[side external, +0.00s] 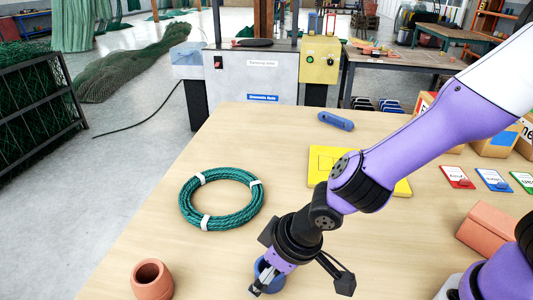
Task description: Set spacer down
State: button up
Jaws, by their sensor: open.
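My gripper (301,283) is low over the front middle of the table. Its fingers are spread wide apart. A short blue ring-like piece (271,284), perhaps the spacer, is beneath the gripper, close to its left finger. The gripper hides part of it, and I cannot tell whether the finger touches it. It seems to rest on the table (120,245). A hollow terracotta cylinder (152,281) stands upright at the front left, apart from the gripper.
A coil of green rope (221,199) with white ties lies left of my arm. A yellow pad (322,160) lies partly behind the arm. A blue oblong piece (336,121) is farther back. Boxes, coloured cards (457,177) and a terracotta block (488,232) are at right.

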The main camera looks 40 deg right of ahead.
jog(key=shift+r, duration=0.1)
jog(key=v, duration=1.2)
jog(key=s+d+r+m+h, duration=0.1)
jog(key=d+r+m, duration=0.1)
jog(key=d, duration=0.7)
jog(key=s+d+r+m+t+h, duration=0.1)
jog(key=d+r+m, duration=0.2)
jog(key=d, duration=0.6)
jog(key=shift+s+r, duration=0.25)
jog(key=shift+s, duration=0.05)
